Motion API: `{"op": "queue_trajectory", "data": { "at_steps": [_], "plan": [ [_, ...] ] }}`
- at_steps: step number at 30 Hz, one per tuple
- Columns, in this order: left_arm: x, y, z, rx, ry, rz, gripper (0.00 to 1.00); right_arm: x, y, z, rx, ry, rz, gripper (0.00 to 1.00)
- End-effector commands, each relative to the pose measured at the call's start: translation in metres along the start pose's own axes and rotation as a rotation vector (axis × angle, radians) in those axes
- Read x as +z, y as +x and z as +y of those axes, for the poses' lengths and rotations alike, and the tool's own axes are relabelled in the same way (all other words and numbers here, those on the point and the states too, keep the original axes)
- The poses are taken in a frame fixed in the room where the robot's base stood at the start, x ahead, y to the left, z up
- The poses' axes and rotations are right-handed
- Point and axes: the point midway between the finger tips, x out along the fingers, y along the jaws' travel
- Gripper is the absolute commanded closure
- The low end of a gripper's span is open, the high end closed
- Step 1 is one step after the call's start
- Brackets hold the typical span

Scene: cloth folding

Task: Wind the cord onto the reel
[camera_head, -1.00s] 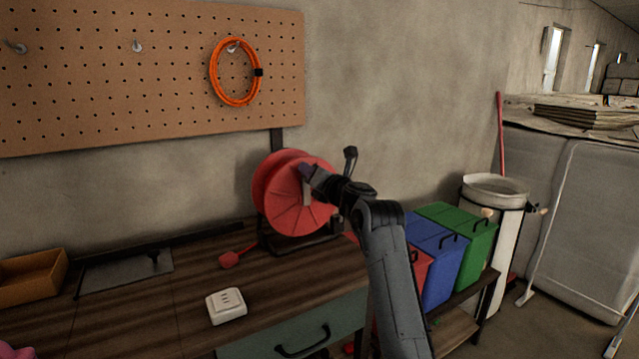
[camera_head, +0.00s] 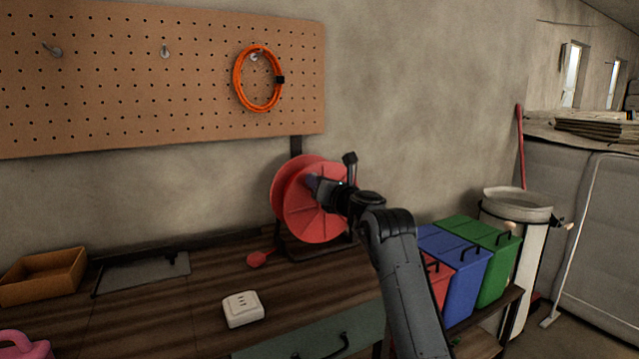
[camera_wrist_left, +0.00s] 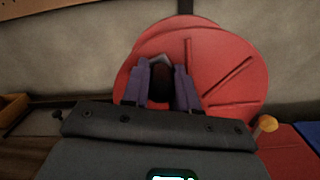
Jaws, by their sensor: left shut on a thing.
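A red reel (camera_head: 318,222) stands on a dark frame at the back of the wooden workbench. A short red cord end with a red plug (camera_head: 258,259) lies on the bench left of the reel. My left gripper (camera_head: 313,182) is at the front face of the reel, left of its upper middle. In the left wrist view its purple fingers are shut on a dark handle (camera_wrist_left: 160,84) in front of the red disc. The fingers hide most of the handle. The cord inside the reel cannot be made out. My right gripper is not in view.
A white socket box (camera_head: 243,309) sits on the bench front. An orange tray (camera_head: 45,278) and a pink object (camera_head: 22,345) are at left. An orange coil (camera_head: 258,78) hangs on the pegboard. Red, blue (camera_head: 452,280) and green bins stand right of the bench.

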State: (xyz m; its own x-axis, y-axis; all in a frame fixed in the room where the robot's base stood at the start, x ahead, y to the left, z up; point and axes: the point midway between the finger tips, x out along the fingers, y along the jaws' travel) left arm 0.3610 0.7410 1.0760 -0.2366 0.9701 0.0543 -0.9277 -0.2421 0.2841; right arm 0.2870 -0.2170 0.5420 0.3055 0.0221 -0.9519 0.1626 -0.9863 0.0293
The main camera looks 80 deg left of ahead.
Motion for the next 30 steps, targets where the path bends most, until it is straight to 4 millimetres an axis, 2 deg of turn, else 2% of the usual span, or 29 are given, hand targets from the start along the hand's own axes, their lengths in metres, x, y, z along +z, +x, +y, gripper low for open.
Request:
{"op": "queue_trajectory", "data": {
  "at_steps": [1, 6, 7, 12, 23, 30],
  "plan": [
    [-0.006, 0.001, -0.002, -0.002, 0.006, 0.012, 1.0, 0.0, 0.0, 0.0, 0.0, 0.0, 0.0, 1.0],
    [-0.005, 0.001, -0.002, -0.002, 0.006, 0.011, 1.0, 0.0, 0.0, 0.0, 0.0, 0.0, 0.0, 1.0],
    [-0.005, 0.001, -0.002, -0.002, 0.006, 0.011, 0.7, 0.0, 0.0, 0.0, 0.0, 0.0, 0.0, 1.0],
    [-0.004, 0.001, -0.002, -0.002, 0.005, 0.008, 0.47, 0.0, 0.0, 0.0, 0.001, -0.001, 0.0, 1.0],
    [0.0, -0.004, -0.001, -0.001, 0.002, 0.002, 0.47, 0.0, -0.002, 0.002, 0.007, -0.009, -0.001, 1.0],
    [0.001, -0.033, -0.001, -0.004, 0.003, 0.003, 0.47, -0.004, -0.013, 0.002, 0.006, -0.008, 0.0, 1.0]
  ]
}}
